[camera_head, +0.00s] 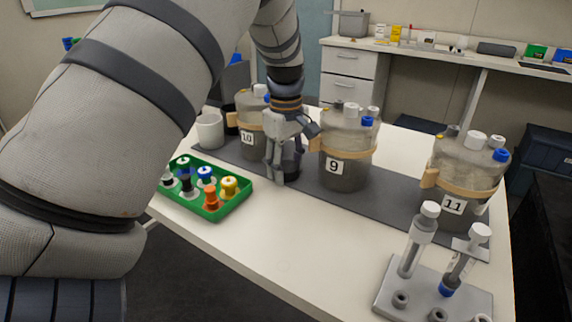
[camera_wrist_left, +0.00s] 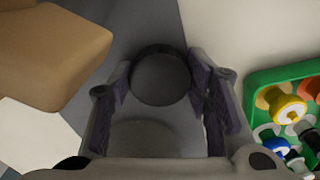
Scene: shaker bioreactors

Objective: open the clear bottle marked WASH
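My left gripper (camera_head: 282,172) points down at the dark mat between the jars labelled 10 and 9. Its fingers stand apart on both sides of a dark, round-topped thing (camera_head: 291,162). In the left wrist view that thing shows as a grey disc with a dark rim (camera_wrist_left: 160,78) between the fingertips (camera_wrist_left: 160,64). The fingers are very close to its edges; I cannot make out firm contact. No WASH marking is readable, so I cannot tell whether this is the bottle. My right gripper is not in view.
Jars 10 (camera_head: 250,139), 9 (camera_head: 347,166) and 11 (camera_head: 453,206) stand on the dark mat (camera_head: 395,203). A green tray (camera_head: 216,214) of small capped bottles is at the left. A white cup (camera_head: 210,130) stands behind it. A grey tube rack (camera_head: 419,291) is at front right.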

